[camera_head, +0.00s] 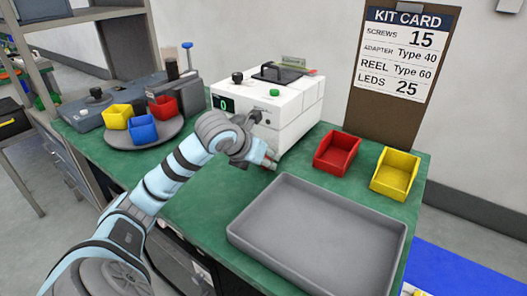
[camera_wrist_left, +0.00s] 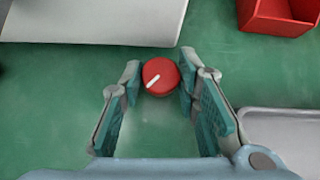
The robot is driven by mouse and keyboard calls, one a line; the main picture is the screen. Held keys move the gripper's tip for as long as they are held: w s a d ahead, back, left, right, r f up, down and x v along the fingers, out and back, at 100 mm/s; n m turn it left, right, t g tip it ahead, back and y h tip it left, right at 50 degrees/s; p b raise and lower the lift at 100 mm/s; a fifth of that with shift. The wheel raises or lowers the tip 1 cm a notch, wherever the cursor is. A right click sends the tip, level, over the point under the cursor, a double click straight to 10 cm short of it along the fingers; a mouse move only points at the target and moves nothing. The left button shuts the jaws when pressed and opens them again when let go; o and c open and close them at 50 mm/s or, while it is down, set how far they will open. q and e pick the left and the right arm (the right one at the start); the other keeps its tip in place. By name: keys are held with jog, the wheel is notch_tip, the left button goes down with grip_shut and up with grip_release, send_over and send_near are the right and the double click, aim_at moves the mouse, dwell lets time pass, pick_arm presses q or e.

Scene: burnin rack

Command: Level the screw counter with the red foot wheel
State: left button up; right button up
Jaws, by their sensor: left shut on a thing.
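The screw counter (camera_head: 291,104) is a white box on the green bench, with a black display showing a green 0. The red foot wheel (camera_wrist_left: 161,77) shows in the left wrist view as a round red knob with a white pointer line, just in front of the counter's white edge (camera_wrist_left: 95,18). My left gripper (camera_wrist_left: 158,82) has its two fingers on either side of the wheel, shut on it. In the head view my left gripper (camera_head: 268,160) is at the counter's front lower corner and mostly hides the wheel. My right gripper is not in view.
A grey tray (camera_head: 318,284) lies in front on the bench. Red (camera_head: 336,153) and yellow (camera_head: 396,174) bins stand right of the counter. A round turntable (camera_head: 122,138) with small bins is at left. A kit card board (camera_head: 402,70) stands behind.

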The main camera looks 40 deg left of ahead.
pick_arm(q)
jog(key=shift+d+n+y+p, duration=0.1)
jog(key=shift+n+y+p, duration=0.45)
jog(key=shift+n, duration=0.25)
jog(key=o, duration=0.8)
jog(key=shift+o, duration=0.2)
jog(key=v, duration=1.2)
jog(key=shift+w+d+r, duration=0.1)
jog(key=shift+w, duration=0.05)
